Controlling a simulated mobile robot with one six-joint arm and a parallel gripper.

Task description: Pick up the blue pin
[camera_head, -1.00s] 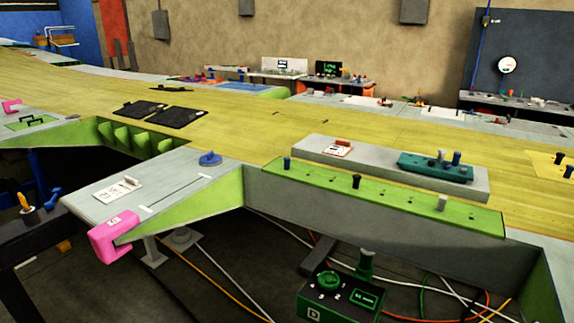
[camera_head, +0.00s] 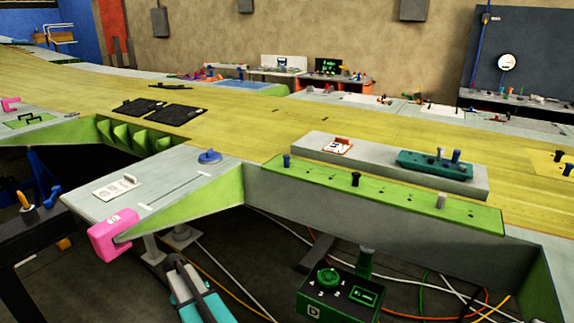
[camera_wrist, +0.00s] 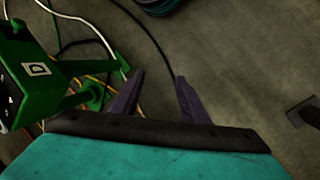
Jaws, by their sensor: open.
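A dark blue pin (camera_head: 287,161) stands upright at the left end of the green strip (camera_head: 330,181) in the head view. Another blue pin (camera_head: 456,157) stands on the teal block (camera_head: 430,167) on the grey ledge to the right. My gripper (camera_wrist: 160,75) is open and empty in the wrist view, its two dark fingers apart over the grey floor. No blue pin shows in the wrist view. A teal and grey part of my arm shows at the bottom of the head view, below the bench and well away from the strip.
A black pin (camera_head: 355,179) and a grey pin (camera_head: 441,201) stand on the same strip. A green control box (camera_head: 338,298) stands below the bench edge, also at the left of the wrist view (camera_wrist: 25,75). Cables lie on the floor. A pink clamp (camera_head: 112,234) grips the left panel corner.

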